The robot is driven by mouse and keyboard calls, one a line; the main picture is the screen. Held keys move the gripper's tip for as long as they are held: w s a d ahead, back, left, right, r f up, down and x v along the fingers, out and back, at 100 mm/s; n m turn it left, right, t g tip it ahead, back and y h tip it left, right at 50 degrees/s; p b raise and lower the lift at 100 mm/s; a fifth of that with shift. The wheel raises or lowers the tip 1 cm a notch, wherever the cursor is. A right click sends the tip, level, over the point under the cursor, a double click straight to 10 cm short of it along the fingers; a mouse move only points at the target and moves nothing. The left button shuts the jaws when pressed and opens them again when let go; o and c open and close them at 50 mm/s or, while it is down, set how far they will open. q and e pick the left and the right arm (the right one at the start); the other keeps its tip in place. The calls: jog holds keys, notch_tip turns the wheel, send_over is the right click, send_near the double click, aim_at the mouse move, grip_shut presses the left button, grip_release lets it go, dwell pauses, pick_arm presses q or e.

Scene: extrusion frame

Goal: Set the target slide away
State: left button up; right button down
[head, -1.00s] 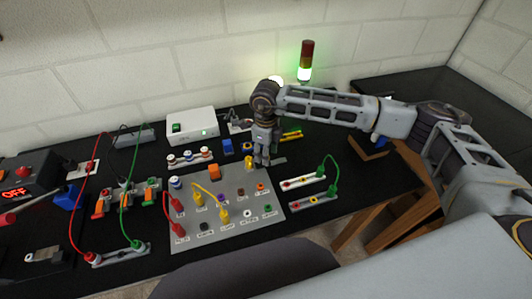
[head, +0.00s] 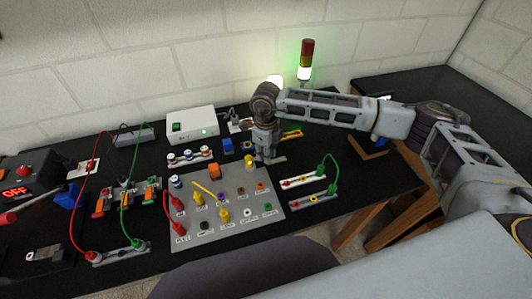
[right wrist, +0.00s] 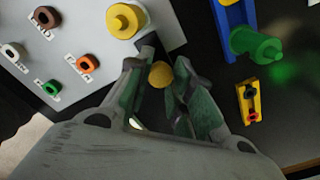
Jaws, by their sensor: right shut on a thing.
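My right gripper (head: 265,160) points down at the back right edge of the grey socket panel (head: 235,178). In the right wrist view its fingers (right wrist: 163,80) are closed around a small yellow round-ended thing (right wrist: 159,74). The rest of that thing is hidden, so I cannot tell whether it is the target slide. A grey flat bar (head: 275,160) shows beside the fingertips in the head view. A larger yellow knob (right wrist: 125,19) stands on the panel, apart from the fingers. My left gripper is not in view.
A white box (head: 191,125) stands behind the panel. Two strips joined by a green lead (head: 325,168) lie to the right. Red and green cables (head: 122,180) cross the left side. A signal tower (head: 306,60) stands at the back. Some black bench (head: 345,205) is clear at front right.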

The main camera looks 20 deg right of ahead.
jog(key=shift+d+b, duration=0.65)
jog(key=shift+d, duration=1.25)
jog(key=c, duration=1.2)
grip_release()
jog(key=shift+r, duration=0.1)
notch_tip(320, 180, up, 12)
